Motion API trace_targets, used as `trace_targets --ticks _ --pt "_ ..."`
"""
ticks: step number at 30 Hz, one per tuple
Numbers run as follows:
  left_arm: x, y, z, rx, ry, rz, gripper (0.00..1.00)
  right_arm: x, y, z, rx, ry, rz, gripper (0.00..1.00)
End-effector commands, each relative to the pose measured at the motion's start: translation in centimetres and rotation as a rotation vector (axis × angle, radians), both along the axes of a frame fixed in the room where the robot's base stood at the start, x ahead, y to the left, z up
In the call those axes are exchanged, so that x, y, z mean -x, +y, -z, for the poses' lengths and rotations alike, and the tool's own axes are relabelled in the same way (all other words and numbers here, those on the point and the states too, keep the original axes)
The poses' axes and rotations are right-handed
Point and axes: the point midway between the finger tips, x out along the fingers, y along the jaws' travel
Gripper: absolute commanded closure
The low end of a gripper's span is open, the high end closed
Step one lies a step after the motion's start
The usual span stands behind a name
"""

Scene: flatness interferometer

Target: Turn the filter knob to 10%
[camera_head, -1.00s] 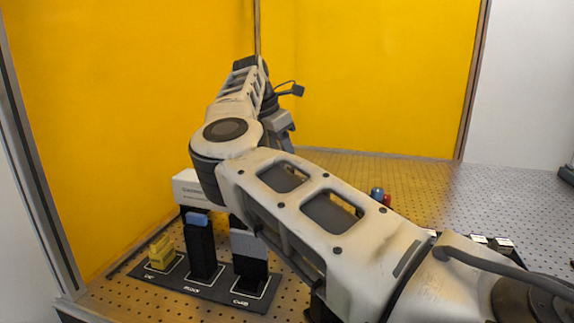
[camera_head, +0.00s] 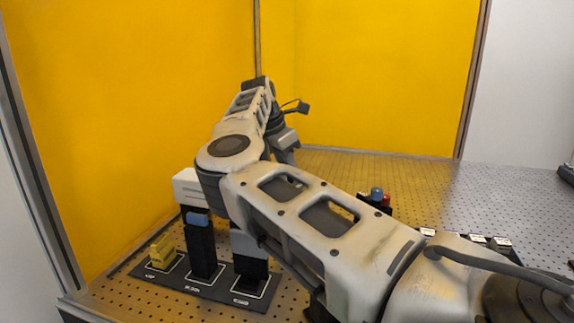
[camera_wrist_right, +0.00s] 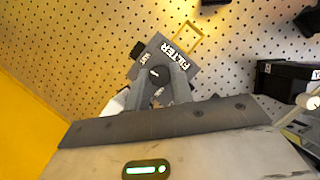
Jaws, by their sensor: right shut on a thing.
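The grey filter box with the white label FILTER (camera_wrist_right: 181,58) shows in the right wrist view on the perforated table. The dark filter knob (camera_wrist_right: 155,74) on it has a light mark. My right gripper (camera_wrist_right: 160,76) reaches over the box and is shut on the knob; the fingers partly cover it. The small scale markings beside the knob are too small to read. In the head view my right arm crosses the middle and hides the filter box and my gripper's fingertips. My left gripper is not in view.
A dark labelled stand (camera_head: 205,285) at the lower left holds a yellow block (camera_head: 162,252) and two dark posts. Blue (camera_head: 376,193) and red knobs lie right of my arm. Yellow walls enclose the back and left.

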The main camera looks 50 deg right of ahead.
Motion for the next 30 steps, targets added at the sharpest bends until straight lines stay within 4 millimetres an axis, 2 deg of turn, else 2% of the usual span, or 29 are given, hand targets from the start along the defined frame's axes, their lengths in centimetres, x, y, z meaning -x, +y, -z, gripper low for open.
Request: trace_targets --ticks 6,15,16,18,26,30 --pt "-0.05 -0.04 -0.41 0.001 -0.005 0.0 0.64 -0.11 -0.07 -0.09 0.0 0.0 0.113 1.0" --pt "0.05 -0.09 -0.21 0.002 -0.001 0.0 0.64 -0.09 -0.05 -0.12 0.001 -0.002 0.128 1.0" --pt "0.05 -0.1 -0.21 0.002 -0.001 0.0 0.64 -0.1 -0.05 -0.12 0.001 -0.002 0.128 0.69" --pt "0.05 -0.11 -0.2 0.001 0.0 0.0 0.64 -0.1 -0.04 -0.12 0.001 -0.001 0.127 0.55" --pt "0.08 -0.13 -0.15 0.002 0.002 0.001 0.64 -0.09 -0.02 -0.12 0.001 0.0 0.126 0.55" --pt "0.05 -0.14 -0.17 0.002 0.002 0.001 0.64 0.11 0.06 -1.01 0.001 -0.002 0.13 0.55"
